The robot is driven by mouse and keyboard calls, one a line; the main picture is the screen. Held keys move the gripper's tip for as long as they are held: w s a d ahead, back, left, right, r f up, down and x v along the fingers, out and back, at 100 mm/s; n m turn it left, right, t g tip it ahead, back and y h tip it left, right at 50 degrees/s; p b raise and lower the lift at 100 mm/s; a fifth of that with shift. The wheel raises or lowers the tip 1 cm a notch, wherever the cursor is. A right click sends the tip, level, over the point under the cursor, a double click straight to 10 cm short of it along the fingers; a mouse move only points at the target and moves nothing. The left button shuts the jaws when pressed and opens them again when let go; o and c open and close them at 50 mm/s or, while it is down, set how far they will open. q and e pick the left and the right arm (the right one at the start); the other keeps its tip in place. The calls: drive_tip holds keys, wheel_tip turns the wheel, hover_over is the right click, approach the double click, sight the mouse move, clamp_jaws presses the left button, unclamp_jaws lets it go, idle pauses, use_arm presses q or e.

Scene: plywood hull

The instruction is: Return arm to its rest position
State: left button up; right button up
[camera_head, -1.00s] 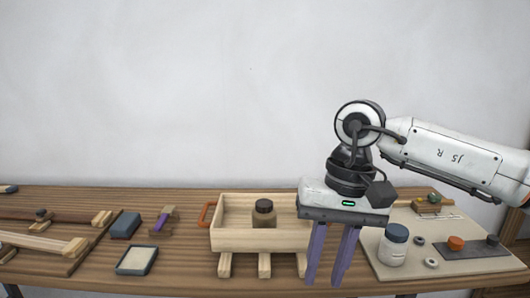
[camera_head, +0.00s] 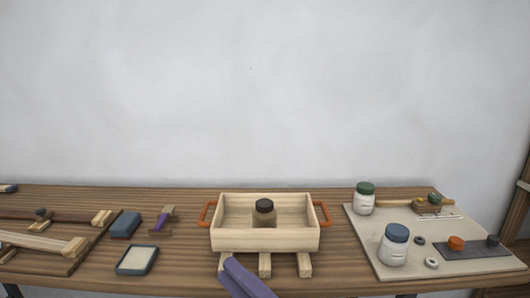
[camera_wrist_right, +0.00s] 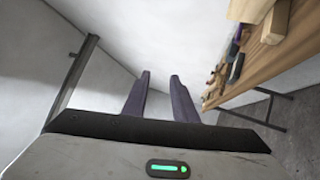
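My right gripper (camera_head: 230,268) shows at the bottom edge of the head view, only its purple fingers, low in front of the wooden tray. They overlap there, seen from the side. In the right wrist view the two fingers (camera_wrist_right: 160,78) stand apart with nothing between them, and the wall is behind them. The rest of the right arm is out of the head view. My left gripper is in neither view.
The workbench (camera_head: 180,262) holds a wooden tray (camera_head: 240,240) with orange handles and a dark-lidded jar (camera_head: 264,213) inside. A board (camera_head: 362,228) at the right carries a green-lidded jar (camera_head: 364,200) and a blue-lidded jar (camera_head: 393,247). Tools lie at the left.

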drive_tip(key=s+d+f+m+h, duration=0.2)
drive_tip(key=d+f+m+h, duration=0.45)
drive_tip(key=f+m, duration=0.4)
drive_tip(key=s+d+f+m+h, duration=0.2)
drive_tip(key=d+f+m+h, duration=0.5)
drive_tip(key=f, duration=0.6)
drive_tip(key=s+d+f+m+g+h, duration=0.1)
drive_tip(key=s+d+f+m+g, duration=0.1)
drive_tip(key=s+d+f+m, duration=0.2)
drive_tip(key=s+d+f+m+g+h, duration=0.1)
drive_tip(key=s+d+f+m+g, duration=0.2)
drive_tip(key=s+f, duration=0.7)
drive_tip(key=shift+s+d+m, duration=0.5)
drive_tip(key=shift+s+m, duration=0.05)
drive_tip(key=shift+m, duration=0.6)
